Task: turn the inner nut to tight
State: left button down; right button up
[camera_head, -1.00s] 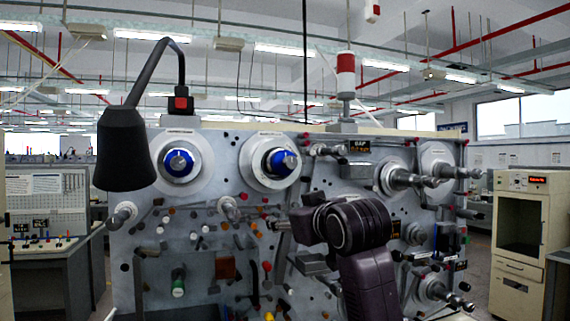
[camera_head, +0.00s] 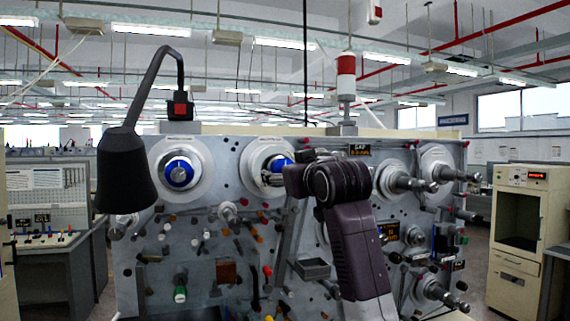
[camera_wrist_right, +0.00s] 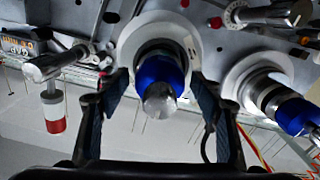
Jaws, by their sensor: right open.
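The spindle panel (camera_head: 230,145) carries two blue-collared spindles side by side. The inner nut seems to be the blue collar of the right-hand spindle (camera_head: 279,163), partly covered by my right wrist in the head view. In the right wrist view this blue nut (camera_wrist_right: 158,72), with a silvery rounded end, points towards the camera. My right gripper (camera_wrist_right: 160,98) is open, with one dark finger on each side of the nut and gaps between. The other blue spindle (camera_head: 180,171) also shows at the right of the wrist view (camera_wrist_right: 288,108). My left gripper is out of view.
A black gooseneck lamp (camera_head: 124,170) hangs in front of the panel's left side. A red-and-white signal light (camera_head: 346,75) stands on top of the panel. Metal spindles (camera_head: 402,181) stick out right of my arm. A beige cabinet (camera_head: 517,240) stands at the right.

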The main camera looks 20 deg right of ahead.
jog(key=shift+w, duration=0.2)
jog(key=shift+c, duration=0.2)
jog(key=c, duration=1.1)
